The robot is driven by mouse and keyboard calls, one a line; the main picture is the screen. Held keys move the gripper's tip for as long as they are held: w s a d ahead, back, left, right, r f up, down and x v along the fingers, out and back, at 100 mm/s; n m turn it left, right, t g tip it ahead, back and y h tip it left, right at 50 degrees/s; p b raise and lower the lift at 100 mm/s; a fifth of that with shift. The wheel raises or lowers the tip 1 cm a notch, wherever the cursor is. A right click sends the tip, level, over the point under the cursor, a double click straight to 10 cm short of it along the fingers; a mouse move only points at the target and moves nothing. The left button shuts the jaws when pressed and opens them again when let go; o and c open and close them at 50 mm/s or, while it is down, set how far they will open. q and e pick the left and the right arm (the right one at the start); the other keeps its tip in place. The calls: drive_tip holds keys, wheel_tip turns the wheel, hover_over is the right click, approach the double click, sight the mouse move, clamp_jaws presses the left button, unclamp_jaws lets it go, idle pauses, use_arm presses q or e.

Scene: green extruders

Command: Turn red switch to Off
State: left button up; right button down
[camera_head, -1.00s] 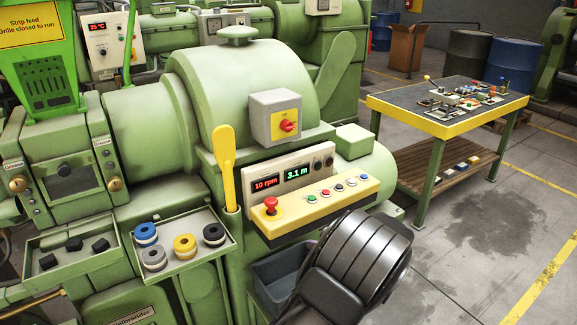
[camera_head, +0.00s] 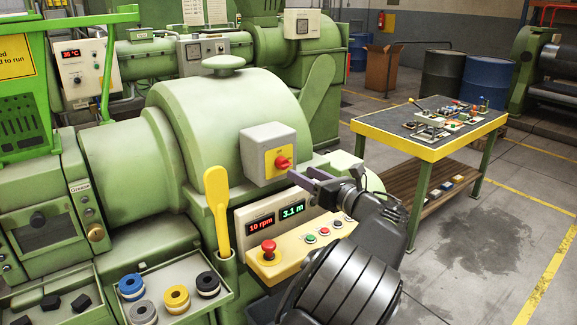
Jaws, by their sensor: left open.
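The red switch (camera_head: 283,162) is a rotary knob on a yellow plate (camera_head: 272,160). The plate is on the front of a grey box (camera_head: 262,145) fixed to the green machine. The switch markings are too small to read. My left gripper (camera_head: 303,179) is open and empty, just right of and below the switch. Its fingers point left toward the box and appear apart from the knob, though the depth gap is hard to judge. My right gripper is not in view.
Below the box is a control panel (camera_head: 262,226) with a red emergency button (camera_head: 268,249); my arm hides its right end. A yellow paddle (camera_head: 218,195) stands upright to the left. A tray of coloured rings (camera_head: 198,262) is lower left. A workbench (camera_head: 400,145) stands right.

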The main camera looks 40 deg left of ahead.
sight(288, 165)
use_arm(q)
drive_tip(key=p+x, duration=0.1)
drive_tip(key=x, duration=0.5)
drive_tip(key=shift+a, duration=0.35)
drive_tip(key=shift+c, duration=0.4)
clamp_jaws()
